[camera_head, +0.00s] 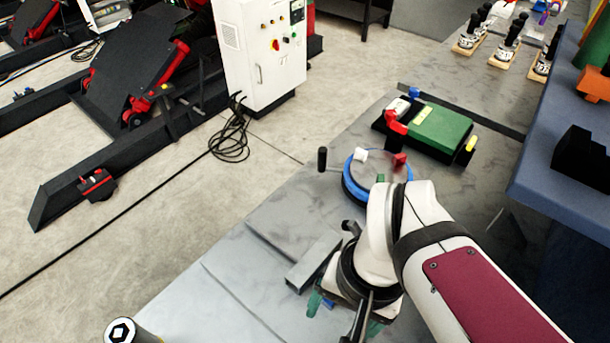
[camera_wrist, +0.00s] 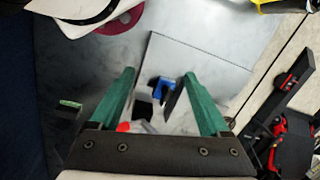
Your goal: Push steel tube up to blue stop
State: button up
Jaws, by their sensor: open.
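A grey, square-edged bar (camera_head: 314,262), which looks like the steel tube, lies on the grey table just left of my gripper (camera_head: 328,302) in the head view. My arm covers part of that area. My gripper points down low over the table. In the wrist view its two green fingers (camera_wrist: 160,88) stand wide apart with nothing clamped. A small blue piece (camera_wrist: 162,89), perhaps the blue stop, shows between them beside dark and white parts. I cannot tell whether the tube touches it; the contact is hidden in the head view.
A round turntable with a blue rim (camera_head: 349,187) stands behind my wrist, with a black post (camera_head: 322,159) to its left. A green block (camera_head: 440,130) on a black base lies farther back. A blue bench (camera_head: 550,185) borders the right.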

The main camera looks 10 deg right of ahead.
jog(key=w, duration=0.3)
jog(key=w+a+m, duration=0.1)
jog(key=w, duration=0.2)
jog(key=w+m+h, duration=0.1)
jog(key=w, duration=0.3)
jog(key=shift+a, duration=0.3)
jog(key=shift+c, duration=0.8)
jog(key=m, duration=0.1)
send_near(304, 268)
jog(key=shift+h, duration=0.3)
jog(key=f, duration=1)
jog(key=shift+s+a+f, duration=0.2)
jog(key=shift+a+f, duration=0.05)
jog(key=shift+f, duration=0.1)
grip_shut()
